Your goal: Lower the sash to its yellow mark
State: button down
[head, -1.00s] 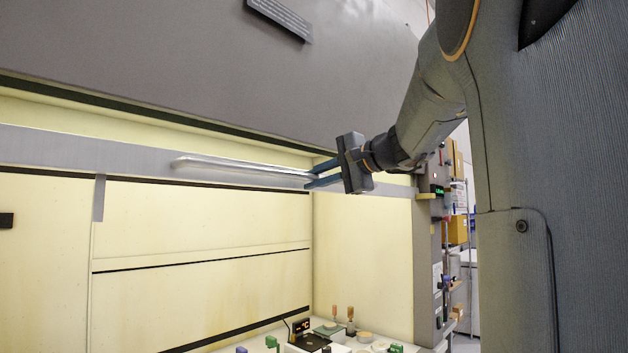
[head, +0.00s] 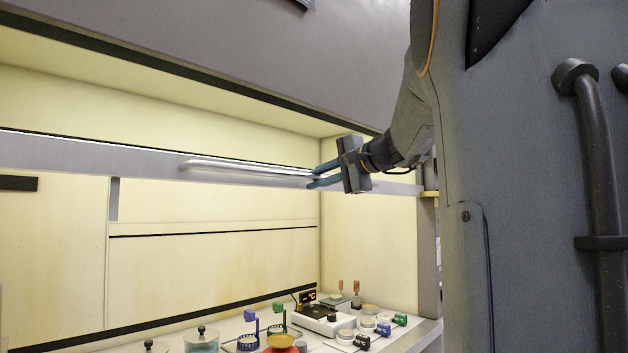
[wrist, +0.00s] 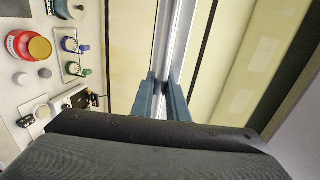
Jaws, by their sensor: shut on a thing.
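The sash (head: 80,155) is a long grey horizontal bar across the lit opening of the hood. A pale rod handle (head: 235,168) runs along its front. My gripper (head: 314,179) is shut on the handle near its right end, with one blue finger above and one below. In the wrist view the fingers (wrist: 164,88) close around the handle, and the grey rail runs away between them. A small yellow mark (head: 430,194) is on the right post, close to the level of the sash's right end. My arm hides part of this area, so the exact gap cannot be told.
Below the sash, the worktop holds blue and green racks (head: 248,331), a white hotplate (head: 322,322), a red container with a yellow lid (wrist: 29,46) and several small jars. The dark upper edge (head: 200,76) of the opening is above the sash.

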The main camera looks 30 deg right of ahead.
notch_tip(320, 180, down, 3)
jog(key=shift+r+b, duration=0.1)
jog(key=shift+b, duration=0.85)
jog(key=c, duration=1.7)
grip_release()
jog(key=shift+r, duration=0.1)
jog(key=shift+c, duration=0.2)
jog(key=shift+s, duration=0.1)
jog(key=b+v, duration=0.1)
jog(key=v, duration=0.6)
jog(key=shift+s+d, duration=0.2)
jog(key=shift+s, duration=0.1)
jog(key=shift+r, duration=0.1)
